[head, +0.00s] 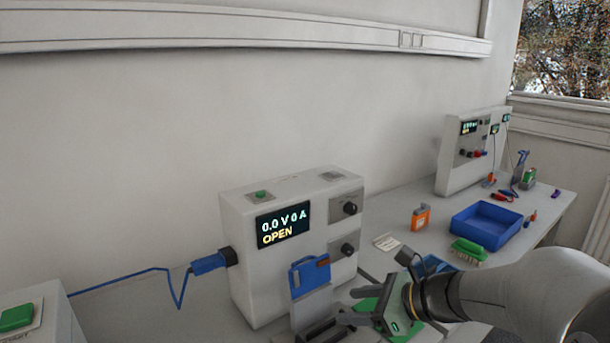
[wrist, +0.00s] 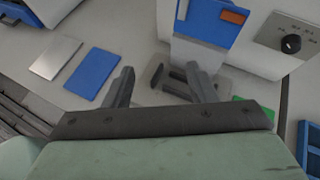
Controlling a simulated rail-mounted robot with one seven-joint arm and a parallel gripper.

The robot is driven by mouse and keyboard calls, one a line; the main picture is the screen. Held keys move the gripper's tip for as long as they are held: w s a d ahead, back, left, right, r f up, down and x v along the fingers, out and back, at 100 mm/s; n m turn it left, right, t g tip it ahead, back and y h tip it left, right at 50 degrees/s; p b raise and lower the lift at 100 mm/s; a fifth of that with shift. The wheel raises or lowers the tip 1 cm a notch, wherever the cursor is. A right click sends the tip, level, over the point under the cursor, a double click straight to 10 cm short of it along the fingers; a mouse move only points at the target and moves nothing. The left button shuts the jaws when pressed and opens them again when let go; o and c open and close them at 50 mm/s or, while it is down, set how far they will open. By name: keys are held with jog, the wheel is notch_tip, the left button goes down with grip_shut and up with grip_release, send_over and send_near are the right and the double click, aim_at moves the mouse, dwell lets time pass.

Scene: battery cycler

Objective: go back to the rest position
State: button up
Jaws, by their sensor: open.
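My gripper (head: 349,305) is at the lower middle of the head view, in front of the white cycler unit (head: 243,285). Its two fingers are apart, with nothing held between them. In the wrist view the open fingers (wrist: 160,70) point toward the cycler's front. A dark grey fixture (wrist: 174,88) lies beyond and partly between them in that view. A blue piece with an orange patch (head: 308,279) stands upright at the cycler's front, above a light panel. The cycler's display (head: 283,226) reads 0.0 V 0 A OPEN.
A blue plate (wrist: 93,74) and a grey plate (wrist: 56,58) lie left of the fingers. A blue cable (head: 130,276) runs left from the cycler.

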jog(key=s+a+f+n+g+h, duration=0.3)
jog(key=s+f+n+g, duration=0.2)
jog(key=s+n, duration=0.5)
jog(key=s+d+f+n+h, duration=0.3)
jog(key=s+d+n+h, duration=0.3)
jog(key=s+n, duration=0.3)
jog(key=shift+d+f+n+g+h, duration=0.35)
jog(key=shift+n+h, duration=0.35)
jog(key=shift+n, duration=1.5)
jog(key=shift+a+r, duration=0.1)
